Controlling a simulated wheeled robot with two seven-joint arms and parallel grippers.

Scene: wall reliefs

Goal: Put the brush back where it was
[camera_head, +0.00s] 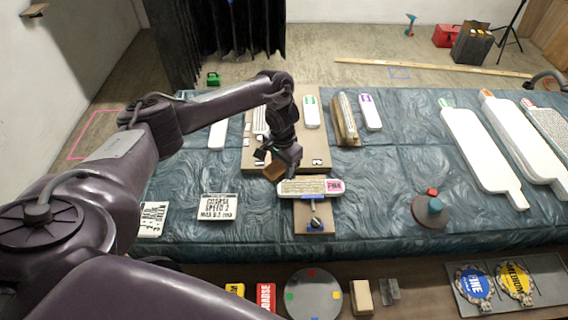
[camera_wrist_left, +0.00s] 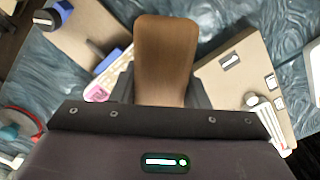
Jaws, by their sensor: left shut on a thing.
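My left gripper (camera_head: 284,160) is shut on the brush, whose brown wooden part (camera_head: 275,171) shows beneath the fingers. In the left wrist view the brush (camera_wrist_left: 165,55) is a rounded wooden piece sticking out from between the fingers (camera_wrist_left: 165,95); its bristles cannot be made out. The gripper hangs over the front part of a tan board (camera_head: 318,130) on the blue-green covered table. It is just behind a white strip with a pink end (camera_head: 310,187). My right gripper is not in view.
A smaller tan board (camera_head: 301,223) with a blue-and-metal tool (camera_head: 315,222) lies in front. A round grey base with a red block (camera_head: 431,211) is to the right. Long white panels (camera_head: 480,148) lie further right. Cover between is clear.

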